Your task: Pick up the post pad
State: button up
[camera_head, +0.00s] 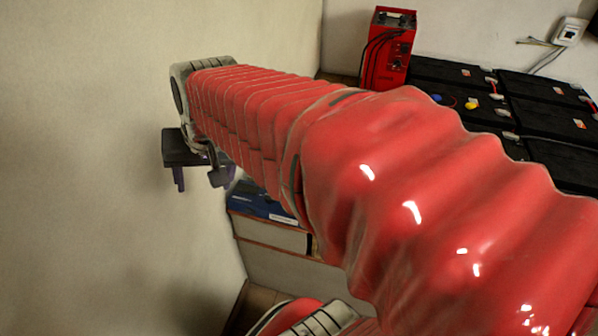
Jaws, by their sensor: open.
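I cannot make out a post pad in this view; it may be hidden behind my red-sleeved arm or be too small to tell. My gripper (201,177) is at the left, in front of the pale wall. It is dark, points downward, and its jaws are open. I see nothing between them. Several black batteries (556,119) stand at the right, partly covered by my arm. Small coloured caps, one of them yellow (471,104), show on them.
A red charger (388,48) with black cables stands at the back beside the batteries. A blue box (262,201) lies on a pale cabinet (272,236), right of and below my gripper. A white wall box (570,31) hangs at the upper right. The left wall is close to my gripper.

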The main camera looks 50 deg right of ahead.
jog(key=w+d+f+m, duration=0.3)
jog(key=d+m, duration=0.1)
jog(key=d, duration=0.4)
jog(key=w+d+f+m+g+y, duration=0.1)
jog(key=w+d+f+m, duration=0.15)
jog(key=d+m, duration=0.35)
jog(key=w+d+f+m, duration=0.2)
jog(key=d+f+m, duration=0.1)
jog(key=d, duration=0.6)
jog(key=s+d+f+m, duration=0.3)
jog(key=d+f+m, duration=0.2)
jog(key=d+f, duration=0.3)
jog(key=s+d+f+m, duration=0.3)
jog(key=d+f+m, duration=0.3)
jog(key=d, duration=0.7)
jog(key=shift+s+f+t+y, duration=0.35)
jog(key=shift+f+t+y, duration=0.05)
jog(key=shift+f, duration=0.45)
jog(key=shift+d+f, duration=0.1)
jog(key=x, duration=0.8)
jog(key=shift+f, duration=0.2)
jog(key=shift+w+f, duration=0.1)
